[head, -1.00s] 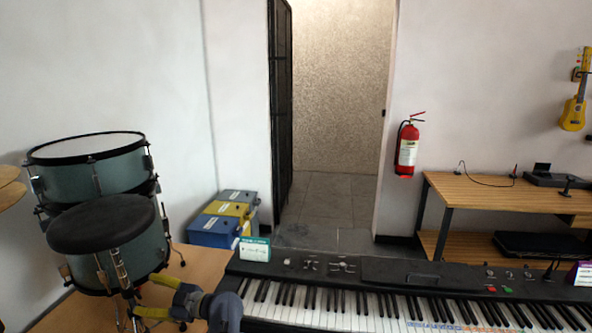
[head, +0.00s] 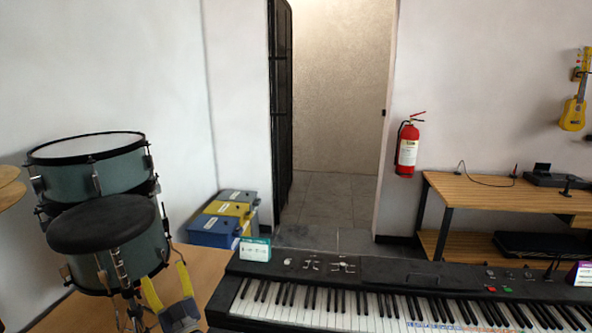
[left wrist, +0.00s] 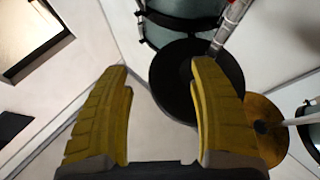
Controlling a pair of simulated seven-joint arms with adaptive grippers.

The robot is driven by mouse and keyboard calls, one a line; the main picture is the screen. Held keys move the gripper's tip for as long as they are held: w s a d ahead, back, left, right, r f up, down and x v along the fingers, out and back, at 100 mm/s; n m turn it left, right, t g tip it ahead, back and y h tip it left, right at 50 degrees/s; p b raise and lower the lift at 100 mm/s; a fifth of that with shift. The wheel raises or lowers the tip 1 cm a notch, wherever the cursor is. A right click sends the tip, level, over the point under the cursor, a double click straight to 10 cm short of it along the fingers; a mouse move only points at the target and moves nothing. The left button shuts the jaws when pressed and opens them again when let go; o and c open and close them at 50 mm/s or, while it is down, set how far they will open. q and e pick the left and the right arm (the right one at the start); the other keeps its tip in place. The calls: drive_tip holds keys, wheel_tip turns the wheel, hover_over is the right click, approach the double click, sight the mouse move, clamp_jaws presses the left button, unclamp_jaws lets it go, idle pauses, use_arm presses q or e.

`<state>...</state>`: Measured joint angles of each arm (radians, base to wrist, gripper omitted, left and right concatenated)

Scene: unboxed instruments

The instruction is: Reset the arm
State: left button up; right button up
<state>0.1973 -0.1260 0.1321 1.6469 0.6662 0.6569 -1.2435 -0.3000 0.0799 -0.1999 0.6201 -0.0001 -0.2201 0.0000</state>
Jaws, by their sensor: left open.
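My left gripper (head: 163,272) is low at the left in the head view, in front of the drum set and left of the keyboard. Its two yellow fingers point upward and stand wide apart. In the left wrist view the same gripper (left wrist: 161,68) is open, with nothing between the fingers. The round black drum seat (left wrist: 185,85) shows beyond the fingers there. My right gripper is in neither view.
The black drum seat (head: 102,223) and teal drum (head: 95,172) stand at the left. A keyboard (head: 400,280) fills the lower right. A small teal-and-white box (head: 255,250) sits on its back left corner. Colored cases (head: 225,220) stand behind.

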use_arm(q)
drive_tip(key=s+d+f+m+g+h, duration=0.2)
drive_tip(key=s+d+f+m+h, duration=0.9)
drive_tip(key=d+f+m+h, duration=0.5)
drive_tip(key=s+a+f+g+y, duration=0.2)
drive_tip(key=s+a+g, duration=0.15)
drive_tip(key=s, duration=0.45)
drive_tip(key=s+a+f+g+y, duration=0.2)
drive_tip(key=s+a+g, duration=0.15)
drive_tip(key=s, duration=0.55)
drive_tip(key=s+a+f+g+y, duration=0.1)
drive_tip(key=s+a+f+g, duration=0.15)
drive_tip(key=s+a, duration=0.4)
drive_tip(key=s+d+f+g+h, duration=0.15)
drive_tip(key=d+f, duration=0.25)
drive_tip(key=f, duration=1.1)
drive_tip(key=s+d+f+g+h, duration=0.1)
drive_tip(key=s+d+f, duration=0.2)
drive_tip(key=f, duration=1.2)
drive_tip(key=s+f+n+g+h, duration=0.1)
drive_tip(key=s+f+n+g, duration=0.1)
drive_tip(key=s+f, duration=1.9)
drive_tip(key=shift+s+d+f+n+g+h, duration=0.25)
drive_tip(key=shift+s+n+g+h, duration=0.15)
drive_tip(key=shift+g, duration=0.2)
